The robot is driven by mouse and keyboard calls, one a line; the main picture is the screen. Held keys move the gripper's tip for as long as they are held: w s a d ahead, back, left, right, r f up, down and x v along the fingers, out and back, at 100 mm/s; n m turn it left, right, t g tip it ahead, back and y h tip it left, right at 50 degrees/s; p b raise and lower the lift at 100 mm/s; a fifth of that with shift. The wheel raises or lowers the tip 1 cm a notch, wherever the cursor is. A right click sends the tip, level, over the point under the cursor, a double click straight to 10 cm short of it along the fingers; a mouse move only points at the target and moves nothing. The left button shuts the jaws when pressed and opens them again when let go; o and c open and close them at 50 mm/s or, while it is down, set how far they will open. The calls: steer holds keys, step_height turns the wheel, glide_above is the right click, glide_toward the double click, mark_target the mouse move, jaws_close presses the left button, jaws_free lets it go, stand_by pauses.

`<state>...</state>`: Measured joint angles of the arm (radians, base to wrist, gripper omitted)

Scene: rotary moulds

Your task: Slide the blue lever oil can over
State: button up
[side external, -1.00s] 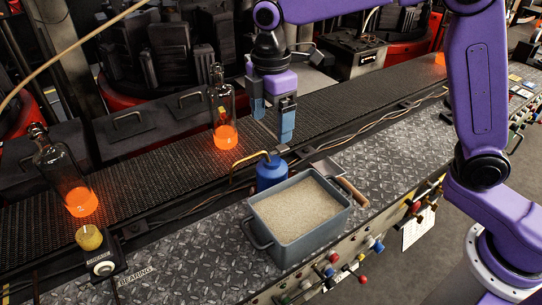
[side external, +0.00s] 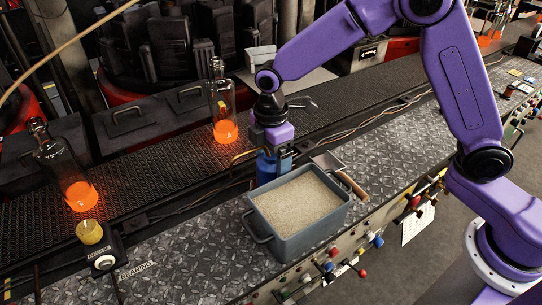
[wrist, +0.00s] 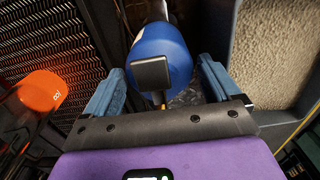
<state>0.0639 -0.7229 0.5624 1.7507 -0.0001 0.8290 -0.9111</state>
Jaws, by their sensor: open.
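The blue lever oil can (side external: 265,171) stands on the diamond-plate ledge just behind the grey sand bin. Its brass spout points left toward the conveyor. My gripper (side external: 273,152) is lowered over it from above and hides its top. In the wrist view the blue can (wrist: 158,58) lies between and slightly beyond the two blue fingers of my gripper (wrist: 158,88), with a dark square lever facing the camera. The fingers are apart, with visible gaps on both sides of the can. Its base is partly hidden by the bin.
The grey bin of sand (side external: 258,223) stands close in front of the can. A wooden-handled scraper (side external: 340,172) lies to its right. Glowing bottles (side external: 224,131) stand on the mesh conveyor (side external: 165,157) behind. The plate left of the bin (side external: 190,245) is mostly clear.

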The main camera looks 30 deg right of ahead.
steer(key=c, duration=1.5)
steer(key=shift+s+a+r, duration=0.1)
steer(key=shift+a, duration=2.95)
steer(key=shift+s+a, duration=0.1)
steer(key=shift+a, duration=2.95)
steer(key=o, duration=1.7)
step_height(320, 180, up, 17)
steer(key=shift+r, duration=0.2)
steer(key=shift+s+d, duration=0.1)
